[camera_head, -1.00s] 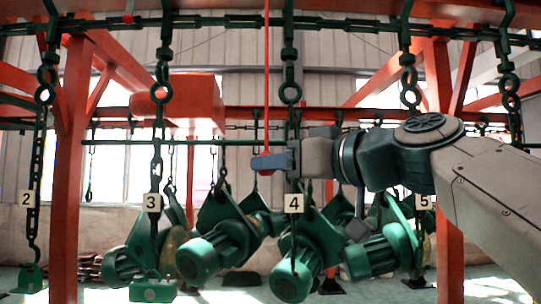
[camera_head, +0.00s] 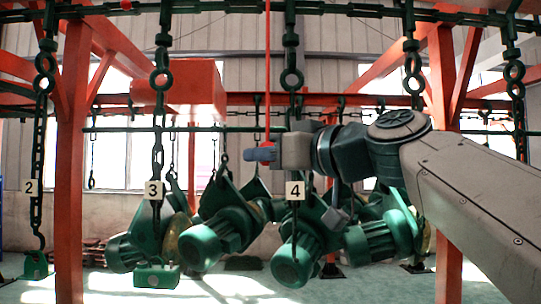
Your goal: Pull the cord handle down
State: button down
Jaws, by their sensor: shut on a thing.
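The red cord (camera_head: 267,70) hangs straight down from the top edge of the view, left of the chain with the number 4 tag. My gripper (camera_head: 262,154) is at its lower end, reaching in from the right with its blue-grey fingers shut on the cord handle. The fingers cover nearly all of the handle, so its shape and lower end cannot be made out. The cord above the fingers is straight and upright.
Dark green chains hang in a row with number tags 2 (camera_head: 31,187), 3 (camera_head: 153,190) and 4 (camera_head: 295,190). Green motor hoists (camera_head: 218,237) hang below and behind my gripper. Red posts (camera_head: 73,170) stand at left and right.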

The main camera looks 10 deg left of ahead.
notch_tip(320, 180, down, 4)
jog(key=b, duration=0.5)
jog(key=shift+f, duration=0.25)
jog(key=c, duration=1.1)
grip_release()
jog(key=shift+s, duration=0.1)
jog(key=b+v, duration=0.3)
jog(key=v, duration=1)
jog(key=shift+s+d, duration=0.1)
jog(key=shift+d, duration=0.25)
